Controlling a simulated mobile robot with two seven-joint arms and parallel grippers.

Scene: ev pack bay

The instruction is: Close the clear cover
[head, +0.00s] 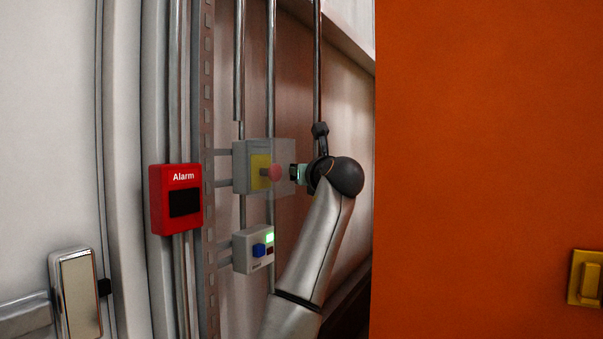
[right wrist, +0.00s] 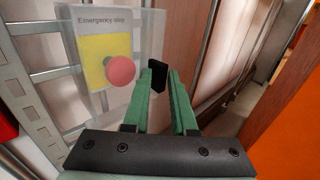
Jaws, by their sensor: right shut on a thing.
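The clear cover (right wrist: 150,40) is a see-through panel at the emergency stop box. It also shows in the head view (head: 285,153), reaching right past the red button. Behind it are the yellow plate (right wrist: 98,58) and the red emergency stop button (right wrist: 120,71). My right gripper (head: 297,173) is at the cover's right edge. In the right wrist view its green fingers (right wrist: 162,80) are shut on a black tab (right wrist: 157,75) at that edge. How far the cover stands from the box is hard to tell. My left gripper is not in view.
A red alarm box (head: 175,200) is at the left. A grey box with a blue button and green light (head: 254,249) sits below the stop box. Vertical metal pipes (head: 271,60) run behind. An orange panel (head: 480,150) fills the right side.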

